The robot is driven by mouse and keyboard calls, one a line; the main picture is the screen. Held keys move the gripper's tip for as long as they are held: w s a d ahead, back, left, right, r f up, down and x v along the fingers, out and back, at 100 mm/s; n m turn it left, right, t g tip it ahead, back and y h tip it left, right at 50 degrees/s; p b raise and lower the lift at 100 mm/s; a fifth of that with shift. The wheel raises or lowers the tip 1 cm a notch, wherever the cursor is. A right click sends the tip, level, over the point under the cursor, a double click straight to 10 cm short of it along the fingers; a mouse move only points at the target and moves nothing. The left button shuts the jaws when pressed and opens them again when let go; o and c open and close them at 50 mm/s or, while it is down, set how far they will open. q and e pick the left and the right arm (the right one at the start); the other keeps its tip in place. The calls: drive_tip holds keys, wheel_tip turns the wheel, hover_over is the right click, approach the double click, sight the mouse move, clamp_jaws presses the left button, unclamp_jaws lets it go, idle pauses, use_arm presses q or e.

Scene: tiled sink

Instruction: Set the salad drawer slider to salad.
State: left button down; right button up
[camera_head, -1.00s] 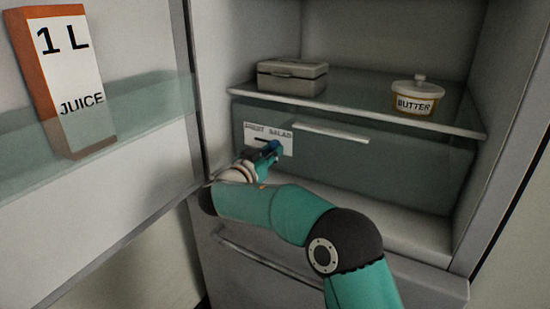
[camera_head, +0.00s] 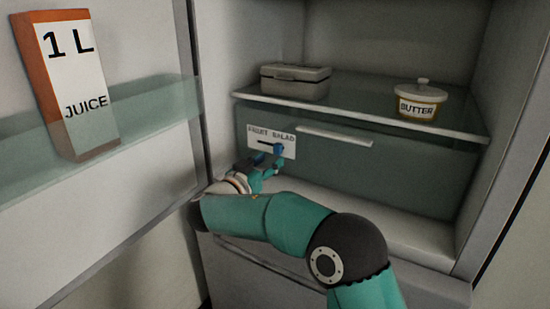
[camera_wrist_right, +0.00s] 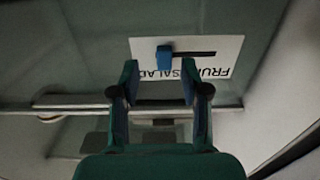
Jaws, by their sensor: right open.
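The white label plate (camera_head: 259,137) on the salad drawer (camera_head: 400,163) reads FRUIT on the left and SALAD on the right. Its blue slider knob (camera_head: 278,149) stands at the right, SALAD end of the dark slot. In the right wrist view the plate (camera_wrist_right: 225,48) is upside down, and the knob (camera_wrist_right: 165,56) sits at the slot's left end, on the SALAD side. My right gripper (camera_head: 267,164) is open, just below and in front of the knob; its fingertips (camera_wrist_right: 160,75) appear either side of the knob, apart from it. My left gripper is not in view.
The drawer's pale handle (camera_head: 334,135) is right of the plate. A glass shelf (camera_head: 360,110) above holds a grey box (camera_head: 295,82) and a butter tub (camera_head: 418,100). The open door at the left carries a juice carton (camera_head: 75,85).

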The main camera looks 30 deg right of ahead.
drive_tip(key=v, duration=0.7)
drive_tip(key=shift+s+a, duration=0.2)
drive_tip(key=shift+a, duration=0.1)
